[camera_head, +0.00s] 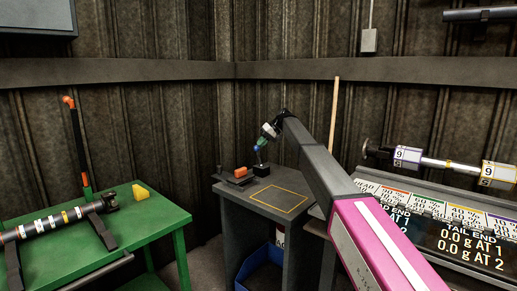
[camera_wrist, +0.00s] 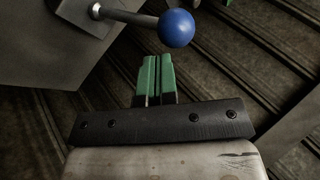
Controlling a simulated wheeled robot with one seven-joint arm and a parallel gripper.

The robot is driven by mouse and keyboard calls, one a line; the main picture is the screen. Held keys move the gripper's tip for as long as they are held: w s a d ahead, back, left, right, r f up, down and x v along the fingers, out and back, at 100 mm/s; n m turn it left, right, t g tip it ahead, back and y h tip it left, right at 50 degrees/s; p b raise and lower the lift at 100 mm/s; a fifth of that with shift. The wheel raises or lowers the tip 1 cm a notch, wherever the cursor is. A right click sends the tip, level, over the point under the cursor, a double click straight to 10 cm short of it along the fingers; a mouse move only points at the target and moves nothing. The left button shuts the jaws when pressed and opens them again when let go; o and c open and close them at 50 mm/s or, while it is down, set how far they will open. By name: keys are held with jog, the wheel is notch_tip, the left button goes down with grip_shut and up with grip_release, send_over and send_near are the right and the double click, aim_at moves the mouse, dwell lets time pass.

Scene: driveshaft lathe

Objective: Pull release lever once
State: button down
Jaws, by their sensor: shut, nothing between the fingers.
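A lever with a round blue knob (camera_wrist: 176,28) on a grey rod shows at the top of the wrist view. Its rod comes out of a dark square plate on a grey body. In the head view the blue knob (camera_head: 257,149) is small, above a black block (camera_head: 262,170) on the grey cabinet. My gripper (camera_wrist: 158,58) has green fingers pressed together, with nothing between them. In the wrist view the fingertips lie just below the knob, with a small visible gap; the depth between them is unclear. In the head view my gripper (camera_head: 263,142) is right by the knob.
The grey cabinet (camera_head: 231,203) carries an orange item (camera_head: 240,173) and a yellow outlined square. A green table (camera_head: 160,220) at left holds a dark shaft, a yellow block (camera_head: 139,191) and a tall orange-tipped black lever (camera_head: 74,135). A labelled measuring bench (camera_head: 460,235) stands at right.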

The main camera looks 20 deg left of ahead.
aim_at(257, 146)
jog(key=shift+s+a+f, duration=0.35)
jog(key=shift+s, duration=0.5)
jog(key=shift+s+a+f, duration=0.35)
jog(key=shift+s+a, duration=0.05)
jog(key=shift+s, duration=0.5)
jog(key=shift+s+a+f, duration=0.35)
jog(key=shift+s, duration=0.5)
dwell(3.3)
dwell(0.5)
jog(key=w+d+r, duration=0.2)
jog(key=w, duration=0.4)
jog(key=shift+d+r, duration=0.25)
jog(key=shift+d, duration=0.05)
dwell(0.7)
